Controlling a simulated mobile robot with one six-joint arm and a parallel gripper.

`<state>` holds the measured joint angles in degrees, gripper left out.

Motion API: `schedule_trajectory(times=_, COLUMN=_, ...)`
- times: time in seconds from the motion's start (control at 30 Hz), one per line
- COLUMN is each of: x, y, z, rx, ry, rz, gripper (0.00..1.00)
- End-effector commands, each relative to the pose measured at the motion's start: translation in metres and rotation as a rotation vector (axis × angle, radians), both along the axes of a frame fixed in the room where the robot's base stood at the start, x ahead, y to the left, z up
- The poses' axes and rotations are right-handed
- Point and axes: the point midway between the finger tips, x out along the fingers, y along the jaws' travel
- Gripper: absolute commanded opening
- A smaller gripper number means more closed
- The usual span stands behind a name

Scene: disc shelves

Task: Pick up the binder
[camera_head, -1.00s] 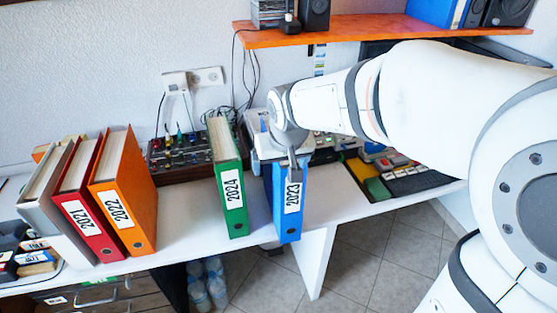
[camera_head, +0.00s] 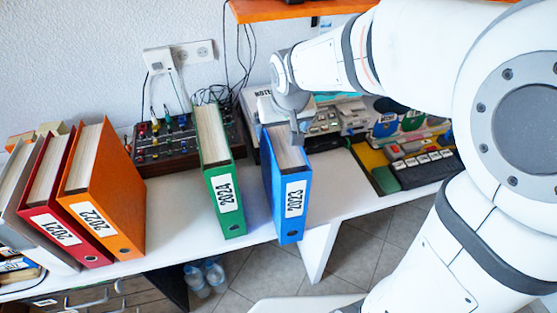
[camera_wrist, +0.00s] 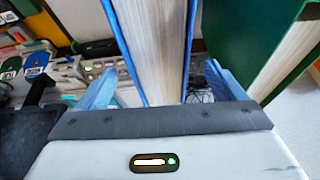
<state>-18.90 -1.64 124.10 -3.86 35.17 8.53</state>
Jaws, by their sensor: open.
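A blue binder labelled 2023 (camera_head: 290,205) stands upright on the white desk, spine toward me. It also shows in the wrist view (camera_wrist: 128,50), with its page edges in the middle. My gripper (camera_head: 297,135) is at the binder's top, partly covering it in the head view. In the wrist view my gripper (camera_wrist: 160,88) is open, one finger to each side of the blue binder; whether either finger touches it I cannot tell. A green binder labelled 2024 (camera_head: 225,195) stands upright to its left, and shows at the right of the wrist view (camera_wrist: 250,40).
An orange binder labelled 2022 (camera_head: 120,200) and a red one labelled 2021 (camera_head: 45,215) lean at the left. A box with coloured knobs (camera_head: 165,145) sits behind. An orange shelf (camera_head: 300,9) is above. The white desk (camera_head: 180,210) is clear between orange and green binders.

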Motion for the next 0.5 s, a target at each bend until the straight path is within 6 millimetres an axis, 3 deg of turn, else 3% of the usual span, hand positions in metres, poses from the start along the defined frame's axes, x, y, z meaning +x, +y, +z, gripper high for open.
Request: schedule_trajectory(times=0.5, x=0.024, y=0.005, z=-0.054, rx=0.000, ry=0.002, rz=0.006, gripper=0.89)
